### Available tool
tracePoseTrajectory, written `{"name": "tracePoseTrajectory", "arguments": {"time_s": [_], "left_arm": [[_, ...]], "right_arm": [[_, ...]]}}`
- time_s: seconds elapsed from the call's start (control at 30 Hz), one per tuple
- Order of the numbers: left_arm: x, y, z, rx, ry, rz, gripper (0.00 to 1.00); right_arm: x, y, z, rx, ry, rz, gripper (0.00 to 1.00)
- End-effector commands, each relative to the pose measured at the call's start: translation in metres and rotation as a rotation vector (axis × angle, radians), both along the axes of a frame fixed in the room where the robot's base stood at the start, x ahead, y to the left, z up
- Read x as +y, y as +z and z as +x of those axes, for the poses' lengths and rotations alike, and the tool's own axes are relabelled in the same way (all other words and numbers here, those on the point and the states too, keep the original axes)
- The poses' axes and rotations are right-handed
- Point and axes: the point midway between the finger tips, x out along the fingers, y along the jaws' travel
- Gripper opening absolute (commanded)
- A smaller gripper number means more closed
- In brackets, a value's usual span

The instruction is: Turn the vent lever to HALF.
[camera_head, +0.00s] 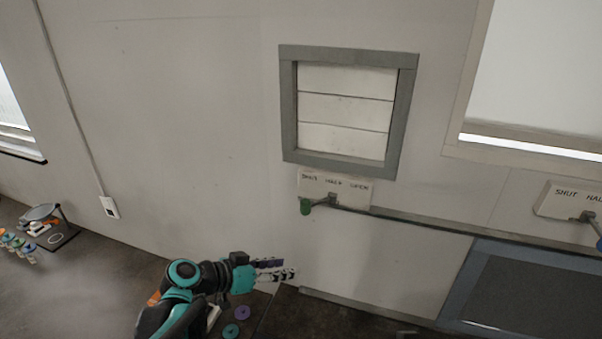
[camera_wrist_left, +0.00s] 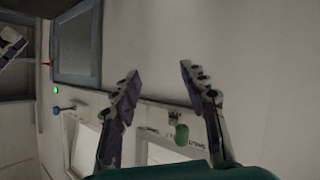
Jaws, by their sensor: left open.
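The vent lever (camera_head: 318,201) has a green knob (camera_head: 305,207) and sits under a framed vent with white slats (camera_head: 345,108). Its white plate (camera_head: 345,184) reads SHUT, HALF, OPEN from left to right. The lever points left, with the knob below the SHUT word. My left gripper (camera_head: 276,270) is open and empty, below and left of the knob, apart from it. In the left wrist view the green knob (camera_wrist_left: 181,134) shows between the fingers of the gripper (camera_wrist_left: 160,74), seemingly beyond them. My right gripper is not in view.
A second lever with a blue knob (camera_head: 599,243) and its own plate (camera_head: 565,201) are at the right. A grey rail (camera_head: 450,225) runs along the wall. Coloured discs (camera_head: 242,312) lie below my left arm.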

Motion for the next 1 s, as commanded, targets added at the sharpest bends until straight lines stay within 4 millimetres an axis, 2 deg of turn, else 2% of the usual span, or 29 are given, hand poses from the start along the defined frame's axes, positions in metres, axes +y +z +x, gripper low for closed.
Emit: {"name": "tracePoseTrajectory", "arguments": {"time_s": [0.03, 0.1, 0.2, 0.3, 0.47, 0.8, 1.0], "left_arm": [[0.0, 0.034, 0.018, -0.07, -0.032, -0.043, 0.44], [0.0, 0.058, 0.035, -0.181, -0.077, -0.1, 0.44], [0.005, 0.085, 0.053, -0.318, -0.112, -0.159, 0.44], [0.01, 0.1, 0.063, -0.416, -0.126, -0.198, 0.44], [0.008, 0.108, 0.071, -0.483, -0.134, -0.221, 0.44], [-0.037, 0.108, 0.099, -0.485, -0.136, -0.221, 0.44], [-0.052, 0.107, 0.108, -0.484, -0.134, -0.22, 0.44]], "right_arm": [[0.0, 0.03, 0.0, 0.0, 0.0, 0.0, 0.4], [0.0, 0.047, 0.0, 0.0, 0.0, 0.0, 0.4], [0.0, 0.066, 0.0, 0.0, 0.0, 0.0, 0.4], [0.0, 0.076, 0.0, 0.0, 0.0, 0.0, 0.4], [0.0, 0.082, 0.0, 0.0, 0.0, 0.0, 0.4], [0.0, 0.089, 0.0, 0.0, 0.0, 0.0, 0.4], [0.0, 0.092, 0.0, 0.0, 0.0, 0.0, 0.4]]}}
